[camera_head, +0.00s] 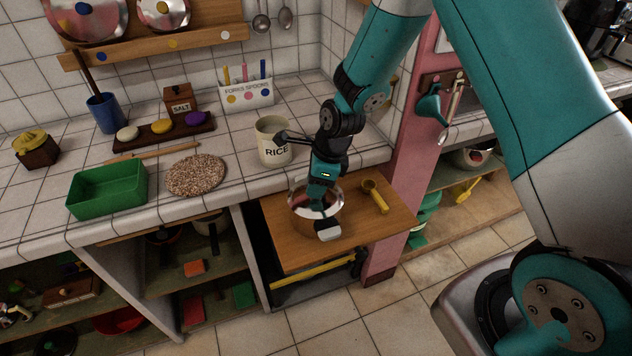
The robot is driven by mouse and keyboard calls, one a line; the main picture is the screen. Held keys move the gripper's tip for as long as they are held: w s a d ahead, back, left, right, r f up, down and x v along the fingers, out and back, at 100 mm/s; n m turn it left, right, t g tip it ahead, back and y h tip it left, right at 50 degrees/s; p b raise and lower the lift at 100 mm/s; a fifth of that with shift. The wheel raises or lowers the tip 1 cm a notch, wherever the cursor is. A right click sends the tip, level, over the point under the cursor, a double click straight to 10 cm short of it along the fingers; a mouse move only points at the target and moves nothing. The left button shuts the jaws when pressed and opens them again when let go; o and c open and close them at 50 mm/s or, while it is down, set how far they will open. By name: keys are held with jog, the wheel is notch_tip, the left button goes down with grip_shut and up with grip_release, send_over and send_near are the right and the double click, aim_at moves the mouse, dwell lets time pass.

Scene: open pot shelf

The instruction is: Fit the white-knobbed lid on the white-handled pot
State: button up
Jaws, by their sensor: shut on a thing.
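A steel pot (300,216) stands on the pull-out wooden board, with a white handle (330,233) toward the front. My gripper (318,202) points down over the pot and is shut. What it grips looks like the white-knobbed lid; the knob is hidden between the fingers. A shiny round surface shows around the fingers at the pot's mouth. I cannot tell whether the lid is seated on the rim or held just above it.
The wooden board (285,255) also carries a yellow scoop (375,196) right of the pot. The RICE canister (272,143) stands close behind on the counter. A pink post (397,190) rises to the right. Two other lids hang on the wall rack (205,38), whose white-dotted place is empty.

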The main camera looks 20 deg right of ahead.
jog(key=shift+s+f, duration=0.15)
jog(key=shift+f, duration=0.05)
jog(key=o, duration=1.1)
jog(key=shift+r, duration=0.1)
jog(key=b+v, duration=0.1)
jog(key=v, duration=1.6)
jog(key=shift+a+r+b, duration=0.1)
jog(key=shift+r+b, duration=0.05)
jog(key=shift+b, duration=0.2)
